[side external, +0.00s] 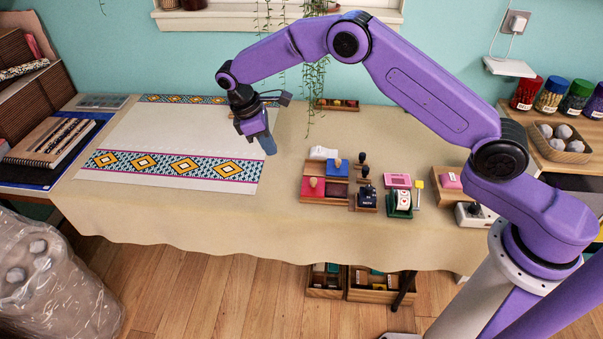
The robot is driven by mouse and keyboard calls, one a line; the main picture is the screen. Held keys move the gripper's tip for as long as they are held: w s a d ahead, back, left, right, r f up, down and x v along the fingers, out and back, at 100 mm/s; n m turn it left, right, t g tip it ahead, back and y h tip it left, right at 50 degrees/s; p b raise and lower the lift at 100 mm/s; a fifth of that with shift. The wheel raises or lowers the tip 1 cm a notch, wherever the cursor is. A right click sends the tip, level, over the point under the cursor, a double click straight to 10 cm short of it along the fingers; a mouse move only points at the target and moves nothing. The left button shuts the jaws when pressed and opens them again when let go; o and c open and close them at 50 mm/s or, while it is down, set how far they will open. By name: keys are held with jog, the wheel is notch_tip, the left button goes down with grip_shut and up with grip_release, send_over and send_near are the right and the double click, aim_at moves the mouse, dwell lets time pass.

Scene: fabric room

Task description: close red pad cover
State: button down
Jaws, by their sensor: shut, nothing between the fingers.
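The red pad (307,196) lies on the table among the stamping things, right of the patterned cloth. Its left part is bright red, with a small wooden-knobbed stamp (313,183) on or in front of it. Its right part looks dark red; I cannot tell clearly where cover and pad meet or how far the cover stands open. My gripper (269,150) has blue fingers, shut and empty. It points down over the cloth's right edge, to the left of and behind the red pad, apart from it.
A blue pad (335,170) and a white block (323,153) stand right behind the red pad. Dark-handled stamps (366,195) stand close on its right, then a pink pad (397,181) and a green box (399,211). Hanging plant strands (315,85) dangle behind. Bare tablecloth lies in front.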

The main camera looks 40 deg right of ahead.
jog(key=shift+g, duration=0.3)
jog(key=d+f, duration=0.2)
jog(key=f, duration=0.2)
jog(key=d+f, duration=0.1)
jog(key=f, duration=0.4)
jog(key=d+f, duration=0.2)
jog(key=f, duration=0.3)
jog(key=shift+w+d+f, duration=0.15)
jog(key=shift+w+d, duration=0.1)
jog(key=shift+d, duration=0.1)
jog(key=shift+s+d, duration=0.55)
jog(key=shift+d, duration=0.3)
jog(key=shift+s+d, duration=0.5)
jog(key=shift+d, duration=0.3)
jog(key=shift+d, duration=0.1)
send_over(328, 190)
